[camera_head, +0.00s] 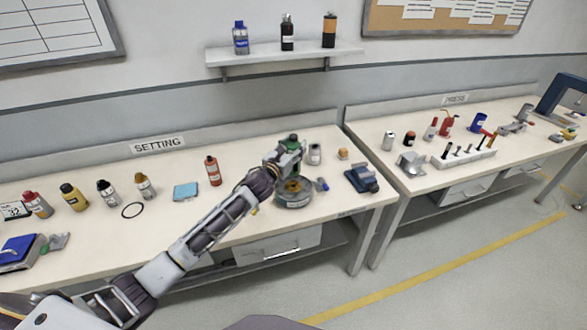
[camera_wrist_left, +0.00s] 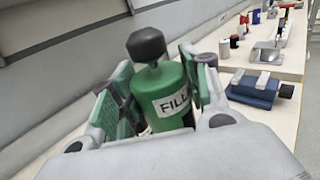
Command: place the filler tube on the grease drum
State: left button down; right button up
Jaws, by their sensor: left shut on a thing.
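My left gripper (camera_head: 288,163) is shut on the filler tube, a green bottle with a dark cap (camera_head: 293,140). In the left wrist view the filler tube (camera_wrist_left: 168,95) stands between the green finger pads (camera_wrist_left: 160,90), cap up and slightly tilted, its label reading "FILL". A low, round grey thing with some yellow on top, seemingly the grease drum (camera_head: 294,201), stands on the bench directly below the gripper. The gripper hides part of its top, and I cannot tell whether the tube touches it. My right gripper is not in view.
The setting bench (camera_head: 95,225) holds an orange-brown bottle (camera_head: 213,171) to the left of the gripper. A light grey can (camera_head: 315,154), a small orange block (camera_head: 343,154) and a blue vise (camera_head: 362,179) stand to the right. A blue cloth (camera_head: 186,191) lies further left.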

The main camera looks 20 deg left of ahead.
aim_at(291, 174)
pick_arm(q)
jog(key=shift+f, duration=1.85)
jog(key=shift+f, duration=1.9)
jog(key=shift+f+b, duration=0.15)
jog(key=shift+b, duration=0.2)
jog(key=c, duration=0.7)
grip_release()
jog(key=shift+r, duration=0.2)
jog(key=shift+s+a+f, duration=0.15)
jog(key=shift+s+a, duration=0.05)
jog(key=shift+s, duration=0.65)
jog(key=shift+s+a+b, duration=0.1)
jog(key=shift+s+a, duration=0.2)
jog(key=shift+s, duration=1.4)
jog(key=shift+s+a+b, duration=0.15)
jog(key=shift+s+a, duration=0.2)
jog(key=shift+s, duration=1.3)
jog(key=shift+s+a+b, duration=0.1)
jog(key=shift+s+a, duration=0.2)
jog(key=shift+s, duration=1.4)
